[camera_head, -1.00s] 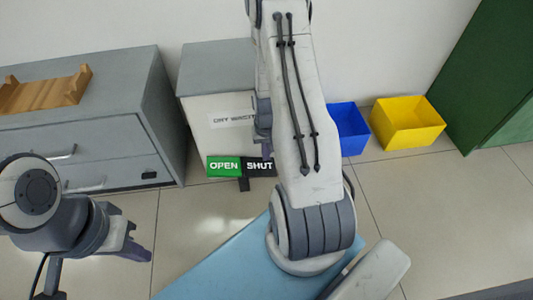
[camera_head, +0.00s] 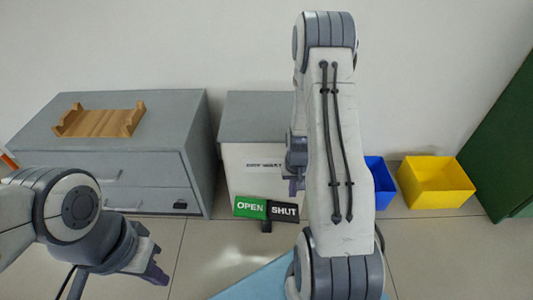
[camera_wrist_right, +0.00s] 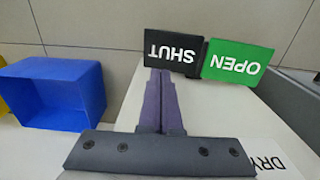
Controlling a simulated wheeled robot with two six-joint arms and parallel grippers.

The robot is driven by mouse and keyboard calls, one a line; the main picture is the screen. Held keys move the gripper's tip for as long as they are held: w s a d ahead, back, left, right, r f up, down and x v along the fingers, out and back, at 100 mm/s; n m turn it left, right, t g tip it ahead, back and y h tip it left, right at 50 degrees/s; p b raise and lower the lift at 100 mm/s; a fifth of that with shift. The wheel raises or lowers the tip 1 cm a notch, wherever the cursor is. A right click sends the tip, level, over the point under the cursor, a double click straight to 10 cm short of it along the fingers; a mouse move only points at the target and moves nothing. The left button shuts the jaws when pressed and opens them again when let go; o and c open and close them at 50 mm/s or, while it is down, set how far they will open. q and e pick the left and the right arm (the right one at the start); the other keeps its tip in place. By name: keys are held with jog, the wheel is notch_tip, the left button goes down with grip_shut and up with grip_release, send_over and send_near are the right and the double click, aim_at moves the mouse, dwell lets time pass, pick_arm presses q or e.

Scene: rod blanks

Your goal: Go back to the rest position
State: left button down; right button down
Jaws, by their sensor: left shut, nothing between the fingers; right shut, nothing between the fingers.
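My left gripper (camera_head: 157,273) is at the lower left in the head view, over the floor in front of the grey drawer cabinet. Its fingers are shut and empty. My right gripper (camera_head: 294,188) is partly hidden behind my right arm in the head view, in front of the white cabinet. In the right wrist view its fingers (camera_wrist_right: 160,100) are together with nothing between them. They point toward the OPEN/SHUT sign, with the green OPEN half (camera_wrist_right: 237,62) and the black SHUT half (camera_wrist_right: 173,52) upside down there. The sign also shows in the head view (camera_head: 250,207).
The grey drawer cabinet (camera_head: 150,185) carries a wooden rack (camera_head: 97,122). The white cabinet (camera_head: 245,175) stands beside it. A blue bin (camera_head: 380,183) and a yellow bin (camera_head: 435,185) stand on the floor at right. A green cabinet (camera_head: 505,150) is at the far right.

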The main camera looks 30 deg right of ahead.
jog(key=a+r+n+p, duration=0.6)
jog(key=a+r, duration=1.4)
jog(key=r, duration=0.2)
jog(key=s+a+r+n+y+p, duration=0.1)
jog(key=s+a+r+n+p, duration=0.3)
jog(key=s+r, duration=0.4)
jog(key=s+a+r+n+p, duration=0.2)
jog(key=s+a+r+n, duration=0.2)
jog(key=s+a+r, duration=0.4)
notch_tip(320, 180, up, 37)
jog(key=d+p, duration=0.1)
jog(key=p, duration=3.6)
jog(key=shift+p, duration=0.3)
jog(key=shift+s+d, duration=0.1)
